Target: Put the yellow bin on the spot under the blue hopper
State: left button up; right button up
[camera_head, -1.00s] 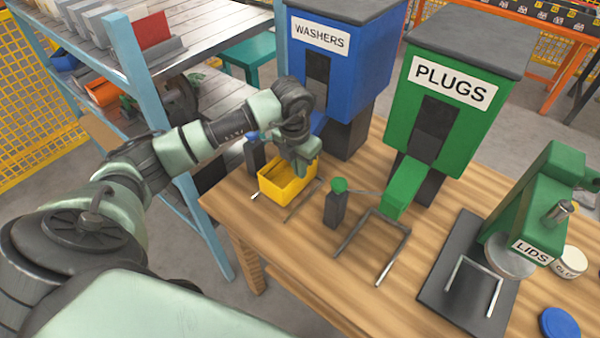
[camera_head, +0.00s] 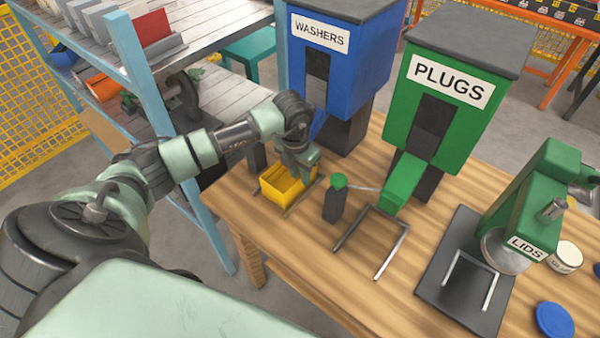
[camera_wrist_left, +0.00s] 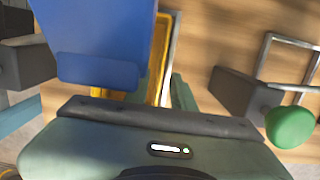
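The yellow bin (camera_head: 283,192) stands at the left end of the wooden table, in front of and below the blue hopper (camera_head: 340,62) marked WASHERS, at a thin metal guide. My left gripper (camera_head: 298,172) points down at the bin's back right part, its fingertips at or inside the bin. In the left wrist view a blue part of the hopper (camera_wrist_left: 95,35) covers much of the picture, and a strip of the yellow bin (camera_wrist_left: 158,55) shows beside it. The fingertips are mostly hidden, so I cannot tell whether they close on the bin. My right gripper is not in view.
A dark post with a green knob (camera_head: 337,183) stands just right of the bin. The green PLUGS hopper (camera_head: 450,85) and the LIDS press (camera_head: 530,205) stand further right. A blue-framed shelf (camera_head: 150,85) is at left. The table front is mostly clear.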

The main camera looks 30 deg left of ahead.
pick_arm(q)
jog(key=shift+r, duration=0.1)
jog(key=shift+r, duration=0.2)
notch_tip(320, 180, up, 12)
jog(key=s+b, duration=0.1)
jog(key=b, duration=0.2)
jog(key=shift+s+f, duration=0.15)
jog(key=shift+s, duration=0.15)
